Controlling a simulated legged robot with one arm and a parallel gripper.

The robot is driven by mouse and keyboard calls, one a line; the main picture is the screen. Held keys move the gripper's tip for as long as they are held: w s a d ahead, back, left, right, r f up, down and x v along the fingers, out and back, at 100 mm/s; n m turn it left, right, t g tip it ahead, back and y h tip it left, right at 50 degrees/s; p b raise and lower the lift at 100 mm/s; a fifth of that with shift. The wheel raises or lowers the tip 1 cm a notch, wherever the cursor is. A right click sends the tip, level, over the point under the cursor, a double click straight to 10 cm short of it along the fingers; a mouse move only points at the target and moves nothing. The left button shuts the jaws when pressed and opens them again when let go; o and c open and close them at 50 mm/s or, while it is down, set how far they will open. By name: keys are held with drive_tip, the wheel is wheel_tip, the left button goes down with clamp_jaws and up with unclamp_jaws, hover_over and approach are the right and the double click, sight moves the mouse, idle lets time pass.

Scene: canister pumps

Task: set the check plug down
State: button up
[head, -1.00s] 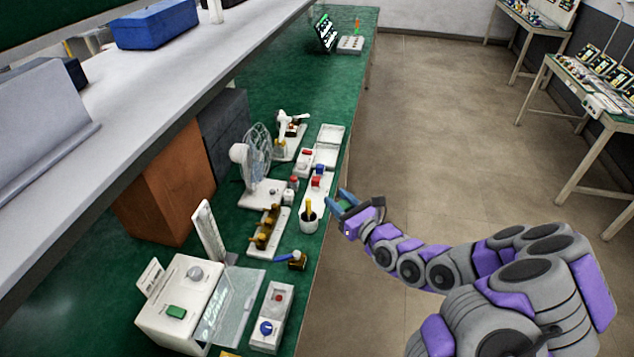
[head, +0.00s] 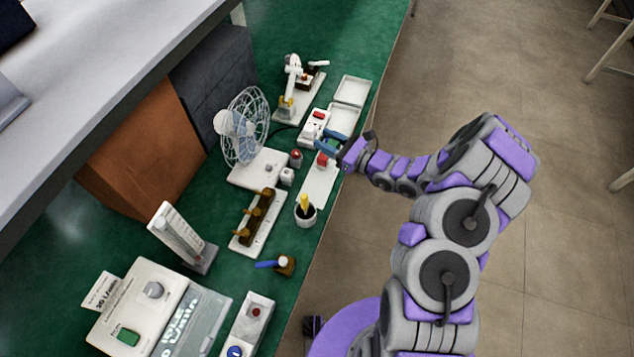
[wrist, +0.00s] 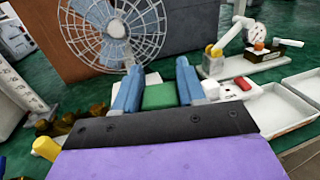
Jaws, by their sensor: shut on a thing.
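My gripper (head: 328,144) is over the right side of the bench, near the front edge. In the wrist view its two blue fingers (wrist: 157,77) are shut on a green block (wrist: 159,97), which I take to be the check plug. The block sits between the fingers, its lower part hidden by the dark gripper body. In the head view the block cannot be made out. A white plate (head: 318,187) with a red piece (head: 322,159) lies just below the fingers. I cannot tell whether the plug touches anything.
A wire fan (head: 244,125) stands left of the gripper. A white box with a red switch (head: 315,120) and white trays (head: 353,90) lie beyond. Bare green bench (head: 345,50) shows farther back.

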drive_tip(key=s+a+f+g, duration=0.1)
drive_tip(key=f, duration=0.2)
drive_tip(key=a+f+n+g+y+b, duration=0.1)
drive_tip(key=a+f, duration=0.1)
drive_tip(key=s+a+f+n+g+y, duration=0.1)
drive_tip(key=a+f, duration=0.1)
drive_tip(key=f, duration=0.1)
drive_tip(key=shift+s+f+g, duration=0.3)
drive_tip(key=shift+f, duration=0.05)
drive_tip(key=f, duration=0.2)
drive_tip(key=a+f+b, duration=0.1)
drive_tip(key=f, duration=0.1)
drive_tip(key=shift+f, duration=0.25)
drive_tip(key=shift+d+r, duration=0.1)
drive_tip(key=shift+d, duration=0.2)
drive_tip(key=shift+b, duration=0.3)
drive_tip(key=o, duration=0.7)
drive_tip(key=shift+d, duration=0.1)
drive_tip(key=o, duration=0.4)
drive_tip(key=shift+a, duration=0.25)
drive_tip(key=shift+c, duration=0.2)
